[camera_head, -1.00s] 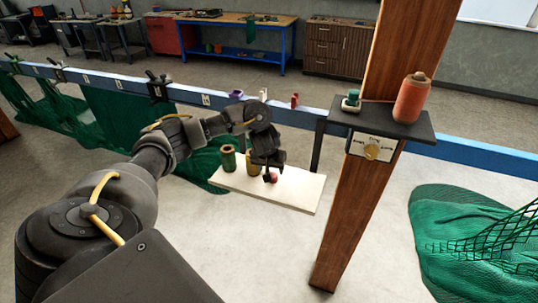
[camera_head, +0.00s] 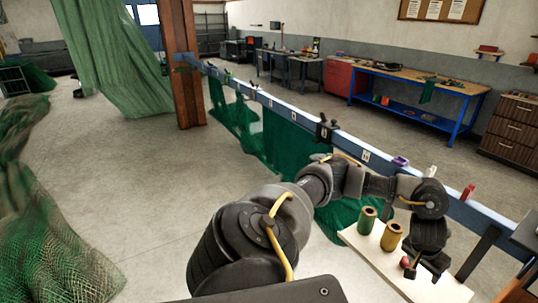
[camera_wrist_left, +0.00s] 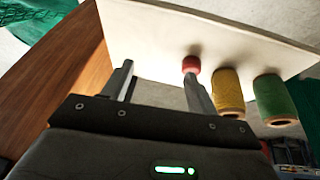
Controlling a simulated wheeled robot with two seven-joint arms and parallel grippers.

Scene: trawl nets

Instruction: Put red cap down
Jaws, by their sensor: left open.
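The red cap (camera_head: 405,261) is on the pale board (camera_head: 372,262), just beside my left gripper (camera_head: 423,270). In the left wrist view the red cap (camera_wrist_left: 191,64) sits at the tip of the right-hand finger. I cannot tell whether they touch. My left gripper (camera_wrist_left: 157,75) is open, with nothing between its fingers and the pale board (camera_wrist_left: 150,35) beyond them. My right gripper is in neither view.
A green spool (camera_head: 367,220) and a yellow spool (camera_head: 391,236) stand on the board, close to the cap and gripper. A blue rail (camera_head: 345,147) runs behind them with green netting hanging from it. Open floor lies to the left.

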